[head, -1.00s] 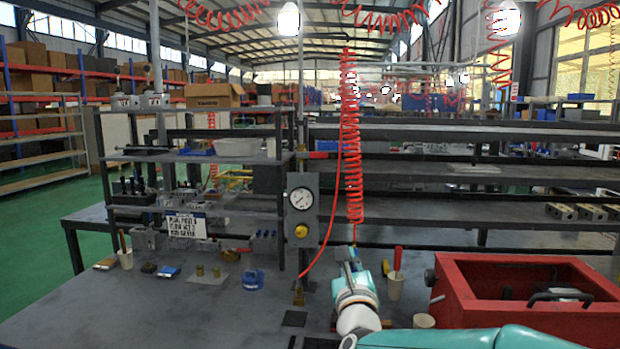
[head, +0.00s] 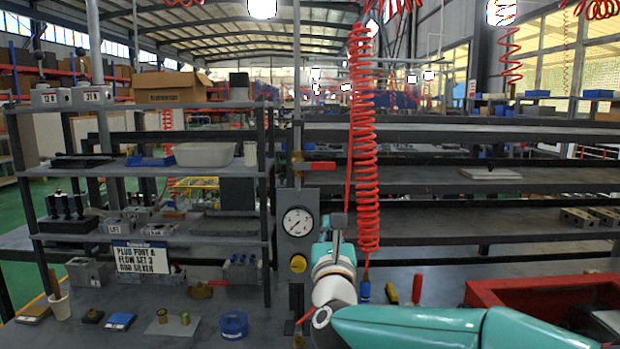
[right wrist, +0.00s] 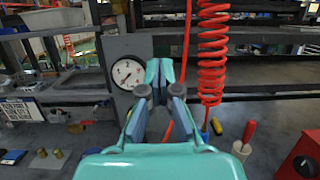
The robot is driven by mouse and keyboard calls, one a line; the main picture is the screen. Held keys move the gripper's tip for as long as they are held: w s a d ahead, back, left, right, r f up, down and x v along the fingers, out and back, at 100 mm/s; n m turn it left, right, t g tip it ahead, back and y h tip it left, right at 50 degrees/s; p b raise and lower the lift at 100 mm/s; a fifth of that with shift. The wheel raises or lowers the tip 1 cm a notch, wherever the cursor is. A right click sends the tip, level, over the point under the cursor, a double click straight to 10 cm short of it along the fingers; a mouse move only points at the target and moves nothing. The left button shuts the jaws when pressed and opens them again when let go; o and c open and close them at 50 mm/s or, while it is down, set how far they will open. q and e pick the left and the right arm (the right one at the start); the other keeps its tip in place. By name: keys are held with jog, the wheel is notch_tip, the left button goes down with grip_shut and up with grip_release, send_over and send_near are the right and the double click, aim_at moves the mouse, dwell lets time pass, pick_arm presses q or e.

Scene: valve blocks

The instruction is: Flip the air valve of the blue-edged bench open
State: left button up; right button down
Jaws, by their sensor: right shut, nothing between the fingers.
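The air valve is a brass body (head: 297,168) with a red lever (head: 320,166) on the upright pipe above the gauge panel (head: 297,228). Its lever lies level, pointing right, crosswise to the pipe. My right gripper (head: 338,222) is shut and empty, pointing up just right of the gauge and below the lever, apart from it. In the right wrist view my fingers (right wrist: 162,85) stand in front of the panel, right of the gauge (right wrist: 127,74); I cannot make out the lever there. No blue bench edge is clear. My left gripper is out of view.
A red coiled hose (head: 363,140) hangs close to the right of my right gripper. Shelves (head: 150,240) with fittings stand to the left. A red box (head: 540,295) is at the lower right. A loose brass valve (head: 201,290) lies on the bench.

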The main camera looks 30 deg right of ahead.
aim_at(314, 166)
jog(key=shift+w+a, duration=0.1)
jog(key=shift+w, duration=0.2)
jog(key=w+d+r+p, duration=0.5)
jog(key=w+r+p, duration=0.1)
jog(key=w+p, duration=0.1)
jog(key=shift+w+r, duration=0.15)
jog(key=shift+w, duration=0.6)
